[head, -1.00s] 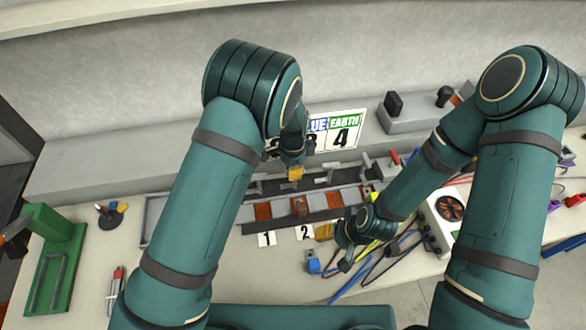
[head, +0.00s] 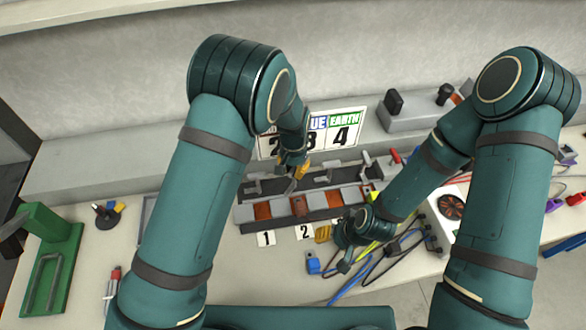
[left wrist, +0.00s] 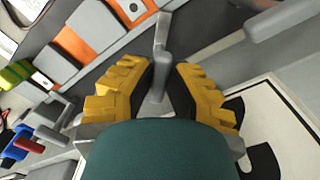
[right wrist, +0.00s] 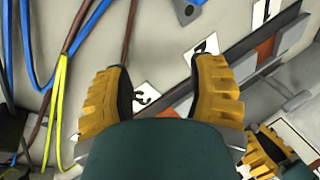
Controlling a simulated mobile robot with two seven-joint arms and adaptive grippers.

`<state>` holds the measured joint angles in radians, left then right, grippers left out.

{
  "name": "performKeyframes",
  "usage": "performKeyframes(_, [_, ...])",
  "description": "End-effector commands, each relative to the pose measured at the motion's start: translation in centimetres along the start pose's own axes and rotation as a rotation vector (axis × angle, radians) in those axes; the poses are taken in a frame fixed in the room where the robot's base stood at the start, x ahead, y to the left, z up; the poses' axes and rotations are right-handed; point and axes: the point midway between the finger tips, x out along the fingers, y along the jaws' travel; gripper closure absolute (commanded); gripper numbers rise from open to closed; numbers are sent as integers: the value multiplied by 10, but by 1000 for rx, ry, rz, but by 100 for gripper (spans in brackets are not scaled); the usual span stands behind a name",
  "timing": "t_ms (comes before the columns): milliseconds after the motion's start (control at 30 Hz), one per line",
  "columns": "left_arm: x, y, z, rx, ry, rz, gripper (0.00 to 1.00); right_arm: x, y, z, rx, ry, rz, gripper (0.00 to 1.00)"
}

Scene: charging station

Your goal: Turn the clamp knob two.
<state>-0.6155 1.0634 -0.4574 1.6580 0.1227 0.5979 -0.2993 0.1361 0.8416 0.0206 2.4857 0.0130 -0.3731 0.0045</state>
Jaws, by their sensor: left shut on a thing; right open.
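The clamp fixture is a dark rail (head: 268,224) carrying grey and orange-brown blocks, with a row of grey clamp knobs behind it. My left gripper (head: 296,174) is at a knob behind the part of the rail near card 2. In the left wrist view the grey knob (left wrist: 161,66) stands between the yellow fingers (left wrist: 160,85), which are shut on it. The fingers hide most of this knob in the head view. My right gripper (head: 338,246) is open and empty in front of the rail; the right wrist view shows bare tabletop and a number card between its fingers (right wrist: 160,85).
Number cards 1 (head: 266,238) and 2 (head: 304,232) lie before the rail. A numbered board (head: 338,132) stands behind it. Cables (head: 385,260) and a blue connector (head: 313,263) lie near my right gripper. A green stand (head: 50,265) is at far left.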

Motion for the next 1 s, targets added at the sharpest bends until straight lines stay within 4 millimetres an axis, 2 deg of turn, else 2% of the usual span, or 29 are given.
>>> performKeyframes(600, [2, 4, 1, -547, -7, -1, 100, 2, 0, 0, 0, 0, 0, 43])
performKeyframes(1000, [2, 5, 0, -732, -7, -1, 100, 1, 0, 0, 0, 0, 0, 43])
